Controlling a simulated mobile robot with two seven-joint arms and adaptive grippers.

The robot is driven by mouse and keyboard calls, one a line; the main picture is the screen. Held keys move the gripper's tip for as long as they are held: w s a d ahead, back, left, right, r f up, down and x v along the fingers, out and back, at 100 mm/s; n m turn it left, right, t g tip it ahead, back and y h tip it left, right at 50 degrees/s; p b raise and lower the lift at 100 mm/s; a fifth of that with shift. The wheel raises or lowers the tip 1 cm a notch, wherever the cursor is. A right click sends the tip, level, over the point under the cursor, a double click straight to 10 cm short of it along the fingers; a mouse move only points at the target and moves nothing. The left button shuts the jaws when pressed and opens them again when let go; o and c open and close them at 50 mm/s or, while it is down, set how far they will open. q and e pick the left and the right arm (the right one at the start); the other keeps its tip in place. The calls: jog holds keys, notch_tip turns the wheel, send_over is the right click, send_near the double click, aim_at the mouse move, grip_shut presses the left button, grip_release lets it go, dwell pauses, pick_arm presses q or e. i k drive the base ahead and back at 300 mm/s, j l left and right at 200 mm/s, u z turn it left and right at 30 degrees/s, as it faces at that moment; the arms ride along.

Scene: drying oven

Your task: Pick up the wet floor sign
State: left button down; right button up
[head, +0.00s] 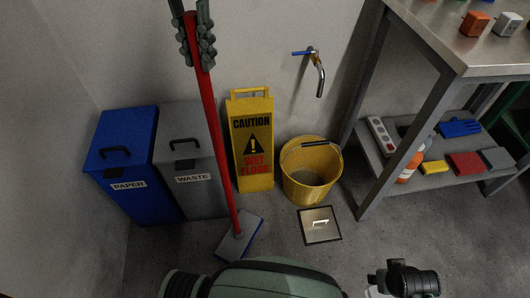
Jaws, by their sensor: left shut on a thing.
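The wet floor sign (254,147) is a yellow board with black and red lettering and a handle slot at its top. It stands upright against the back wall, between the grey bin and the yellow bucket, and nothing holds it. My left gripper (195,42) is at the top edge of the picture, left of the sign and above it in the picture. Its dark jointed fingers are shut around the red handle of a mop (220,150). The mop stands nearly upright with its flat head (239,236) at the floor.
A blue paper bin (120,155) and a grey waste bin (190,160) stand left of the sign. A yellow bucket (311,170) stands close on its right, below a tap (319,75). A floor hatch (319,225) lies in front. A metal table (455,40) with a lower shelf fills the right.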

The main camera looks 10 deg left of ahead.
aim_at(251, 120)
jog(key=k+z, duration=0.55)
jog(key=z, duration=0.15)
jog(key=k+l+z, duration=0.1)
jog(key=k+z, duration=0.25)
jog(key=i, duration=0.1)
